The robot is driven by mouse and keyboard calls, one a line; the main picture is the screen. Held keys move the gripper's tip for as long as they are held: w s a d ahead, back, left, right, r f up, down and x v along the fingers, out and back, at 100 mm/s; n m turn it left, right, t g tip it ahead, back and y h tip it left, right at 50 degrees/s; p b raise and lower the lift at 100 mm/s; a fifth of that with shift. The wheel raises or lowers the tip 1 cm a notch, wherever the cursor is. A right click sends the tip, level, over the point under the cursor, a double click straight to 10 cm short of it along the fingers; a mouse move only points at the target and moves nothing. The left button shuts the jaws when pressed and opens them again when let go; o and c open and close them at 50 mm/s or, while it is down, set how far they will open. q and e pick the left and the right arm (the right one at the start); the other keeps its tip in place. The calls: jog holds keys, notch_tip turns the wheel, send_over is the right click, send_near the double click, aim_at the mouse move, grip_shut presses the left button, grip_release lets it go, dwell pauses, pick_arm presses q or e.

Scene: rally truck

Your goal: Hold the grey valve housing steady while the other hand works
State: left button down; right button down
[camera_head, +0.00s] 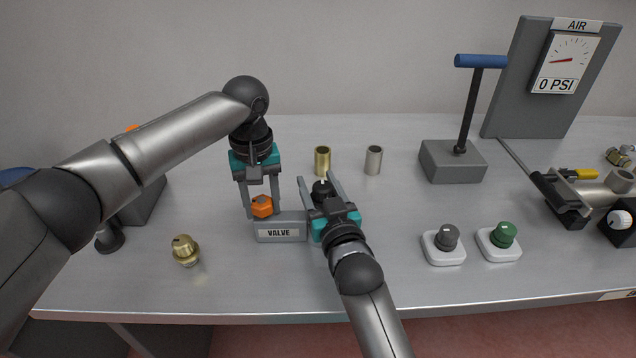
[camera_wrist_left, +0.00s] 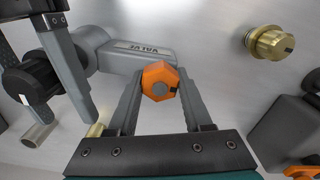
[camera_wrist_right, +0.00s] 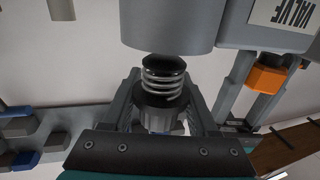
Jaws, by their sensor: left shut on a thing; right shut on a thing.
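The grey valve housing (camera_head: 297,221), labelled VALVE, is on the table in front of me. An orange hex piece (camera_head: 262,206) sits at its left end. My left gripper (camera_wrist_left: 160,80) has its fingers on both sides of the orange hex piece and is shut on it. In the right wrist view, my right gripper (camera_wrist_right: 162,95) is shut on a black plunger (camera_wrist_right: 165,62) with a coil spring (camera_wrist_right: 160,86). The plunger is close to the housing's grey cylinder (camera_wrist_right: 165,30); I cannot tell whether they touch. The right arm hides the housing's right end in the head view.
A brass fitting (camera_head: 185,250) lies at front left. A brass sleeve (camera_head: 322,160) and a steel sleeve (camera_head: 374,160) stand behind. A grey knob (camera_head: 445,239) and a green knob (camera_head: 503,235) are right. A T-handled pump (camera_head: 453,160) and gauge panel (camera_head: 535,85) stand farther back.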

jog(key=shift+f, duration=0.65)
jog(key=shift+f, duration=0.25)
jog(key=shift+r, duration=0.7)
jog(key=shift+f, duration=0.65)
dwell(0.5)
jog(key=shift+r, duration=0.6)
jog(key=shift+f, duration=0.5)
jog(key=shift+f, duration=0.25)
jog(key=shift+r, duration=0.15)
